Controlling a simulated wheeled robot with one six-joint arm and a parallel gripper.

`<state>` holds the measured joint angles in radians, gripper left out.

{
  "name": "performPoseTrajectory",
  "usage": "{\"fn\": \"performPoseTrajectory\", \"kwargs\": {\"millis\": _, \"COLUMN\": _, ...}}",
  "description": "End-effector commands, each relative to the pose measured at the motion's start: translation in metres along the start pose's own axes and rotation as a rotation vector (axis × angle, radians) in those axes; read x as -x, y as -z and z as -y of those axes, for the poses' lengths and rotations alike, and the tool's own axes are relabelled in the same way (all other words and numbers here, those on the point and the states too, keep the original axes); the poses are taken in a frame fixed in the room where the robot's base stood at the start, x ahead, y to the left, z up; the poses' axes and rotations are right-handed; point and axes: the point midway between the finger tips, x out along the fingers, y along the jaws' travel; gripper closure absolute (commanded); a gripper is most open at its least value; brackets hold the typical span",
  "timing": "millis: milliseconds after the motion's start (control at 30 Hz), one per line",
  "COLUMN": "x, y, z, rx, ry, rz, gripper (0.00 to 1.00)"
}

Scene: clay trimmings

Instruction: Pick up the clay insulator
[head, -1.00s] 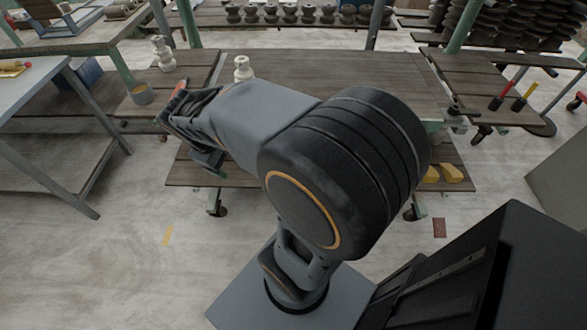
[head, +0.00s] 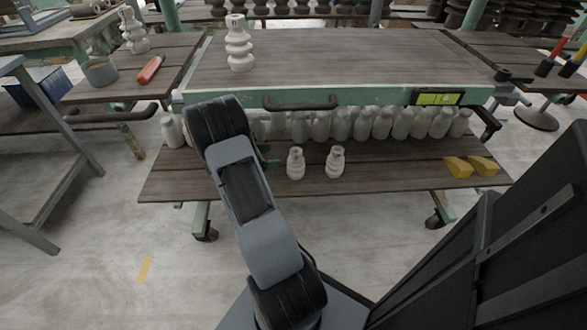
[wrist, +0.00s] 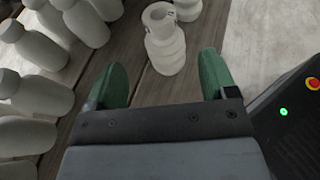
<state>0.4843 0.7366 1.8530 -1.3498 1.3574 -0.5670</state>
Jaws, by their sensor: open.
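A pale ribbed clay insulator (head: 296,163) stands upright on the cart's lower shelf, and a similar one (head: 335,162) stands just right of it. In the wrist view the nearer insulator (wrist: 164,42) is ahead of my gripper (wrist: 163,64), in line with the gap between its green fingers. The farther insulator (wrist: 187,9) is partly cut off at the top edge. My gripper is open and empty. In the head view my arm hides most of it; a bit of green shows left of the insulators. A larger insulator (head: 239,46) stands on the cart top.
Several pale bottles (head: 382,124) line the back of the lower shelf, close on the left in the wrist view (wrist: 32,43). The tabletop edge and a dark handle (head: 300,104) overhang the shelf. Yellow wedges (head: 457,167) lie at the shelf's right.

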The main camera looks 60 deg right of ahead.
Motion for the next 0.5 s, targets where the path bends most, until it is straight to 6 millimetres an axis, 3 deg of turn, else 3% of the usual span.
{"fn": "performPoseTrajectory", "kwargs": {"millis": 200, "x": -0.038, "y": 0.001, "z": 0.001, "rx": -0.003, "ry": 0.005, "rz": -0.002, "gripper": 0.22}}
{"fn": "performPoseTrajectory", "kwargs": {"millis": 500, "x": -0.056, "y": 0.000, "z": 0.000, "rx": -0.002, "ry": 0.001, "rz": -0.002, "gripper": 0.22}}
